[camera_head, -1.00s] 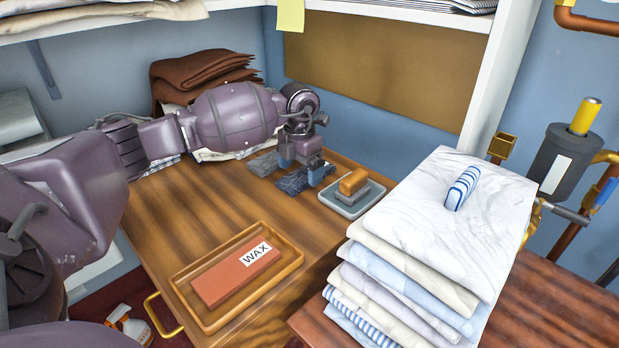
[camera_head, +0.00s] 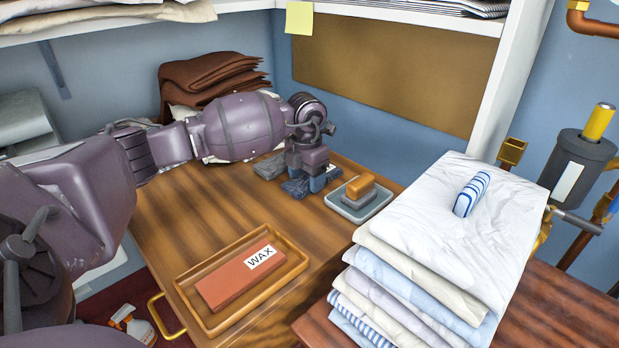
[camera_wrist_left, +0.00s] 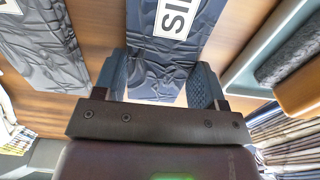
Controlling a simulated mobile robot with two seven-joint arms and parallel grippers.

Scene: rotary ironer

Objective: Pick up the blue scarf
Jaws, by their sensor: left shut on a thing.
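The blue scarf (camera_head: 294,188) is a dark navy folded cloth lying on the wooden table, partly hidden under my left gripper (camera_head: 314,181). In the left wrist view the blue scarf (camera_wrist_left: 165,60) has a white label with dark letters, partly cut off by the frame. My left gripper (camera_wrist_left: 160,88) points down and is shut on the near end of the scarf, with a blue textured finger on each side. A grey folded cloth (camera_head: 268,168) lies just left of the scarf; it also shows in the left wrist view (camera_wrist_left: 45,45). My right gripper is not in view.
A grey tray (camera_head: 372,206) with a brown-topped block stands close to the right of the gripper. A wooden tray (camera_head: 292,272) holding a red WAX block is in front. A tall pile of folded linen (camera_head: 450,230) stands right. Brown cloths (camera_head: 205,78) lie behind my arm.

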